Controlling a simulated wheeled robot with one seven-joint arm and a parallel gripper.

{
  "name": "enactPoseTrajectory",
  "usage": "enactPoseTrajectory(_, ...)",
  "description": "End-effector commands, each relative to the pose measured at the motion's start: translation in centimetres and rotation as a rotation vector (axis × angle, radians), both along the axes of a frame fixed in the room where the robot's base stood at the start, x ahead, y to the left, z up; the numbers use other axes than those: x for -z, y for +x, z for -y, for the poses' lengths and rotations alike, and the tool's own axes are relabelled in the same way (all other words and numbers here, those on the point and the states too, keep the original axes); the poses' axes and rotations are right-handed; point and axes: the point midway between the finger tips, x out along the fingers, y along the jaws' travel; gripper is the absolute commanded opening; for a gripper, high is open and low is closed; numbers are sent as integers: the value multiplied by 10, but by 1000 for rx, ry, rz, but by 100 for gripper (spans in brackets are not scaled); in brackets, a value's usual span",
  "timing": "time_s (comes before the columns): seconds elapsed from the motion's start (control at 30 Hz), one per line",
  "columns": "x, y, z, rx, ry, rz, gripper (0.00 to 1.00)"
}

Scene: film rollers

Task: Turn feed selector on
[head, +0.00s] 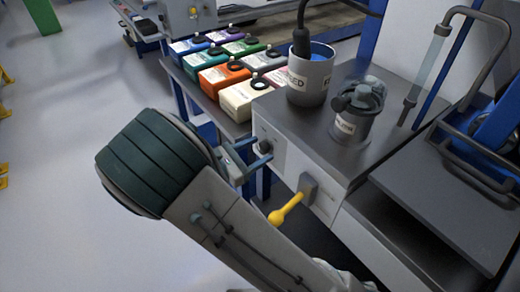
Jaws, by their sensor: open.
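A grey machine cabinet (345,150) stands right of centre. Its light front panel carries a small dark round knob (265,146) and, lower right, a yellow lever (287,209) on a dark mount. No readable label shows which control is the feed selector. My gripper (259,153) is open, its two fingers pointing right at the panel around the dark knob. Whether they touch the knob or the panel cannot be told. The yellow lever slants down and to the left, apart from the fingers and just right of my arm.
A grey pot (309,80) marked with letters ending in "EED" and a dark lidded canister (357,115) stand on the cabinet top. Several coloured containers (224,78) fill a bench behind. A dark flat platform (450,215) lies at right. Open floor (75,115) is at left.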

Motion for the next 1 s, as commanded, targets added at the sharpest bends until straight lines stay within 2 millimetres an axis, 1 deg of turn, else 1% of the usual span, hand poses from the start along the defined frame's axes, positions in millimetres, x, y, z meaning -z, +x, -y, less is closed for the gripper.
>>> enactPoseTrajectory(0.3, 0, 2, 6, 6, 0, 0, 55)
enactPoseTrajectory(0.33, 0, 2, 6, 6, 0, 0, 50)
enactPoseTrajectory(0.37, 0, 2, 6, 7, 0, 0, 42)
enactPoseTrajectory(0.4, 0, 2, 6, 7, 0, 0, 30)
enactPoseTrajectory(0.47, 0, 2, 6, 6, 0, 0, 14)
enactPoseTrajectory(0.5, 0, 2, 5, 6, 0, 0, 11)
enactPoseTrajectory(0.77, 0, 1, 4, 4, 9, 14, 11)
enactPoseTrajectory(1.0, 0, 1, 3, 2, 66, 97, 11)
